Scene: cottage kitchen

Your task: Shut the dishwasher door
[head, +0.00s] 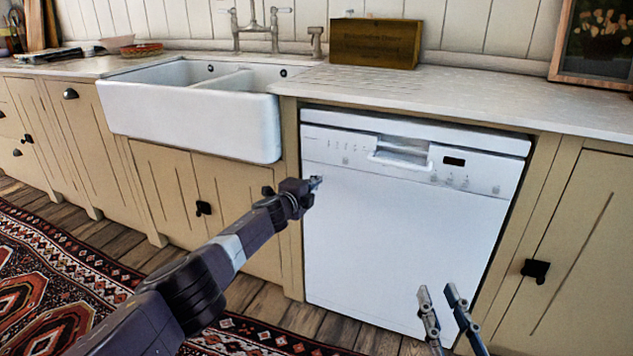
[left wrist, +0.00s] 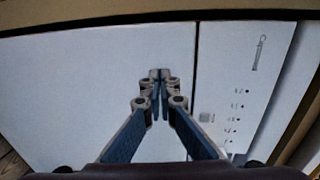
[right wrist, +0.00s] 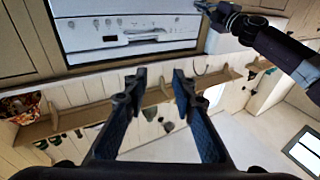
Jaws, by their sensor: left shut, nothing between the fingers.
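The white dishwasher door (head: 395,240) stands upright in the cabinet front, and it looks flush below its control panel (head: 410,160). My left gripper (head: 315,182) is at the upper left of the door, its fingers together and empty. In the left wrist view my left gripper (left wrist: 159,75) points at the white front near the seam beside the panel; I cannot tell whether the tips touch it. My right gripper (head: 440,292) is open and empty, in front of the lower right of the door. The right wrist view shows its fingers (right wrist: 157,75) apart, with the dishwasher front beyond.
A white sink (head: 190,120) is left of the dishwasher. A cabinet with a black handle (head: 536,270) stands at the right. A wooden box (head: 375,43) is on the countertop (head: 470,88). A patterned rug (head: 50,270) covers part of the wooden floor.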

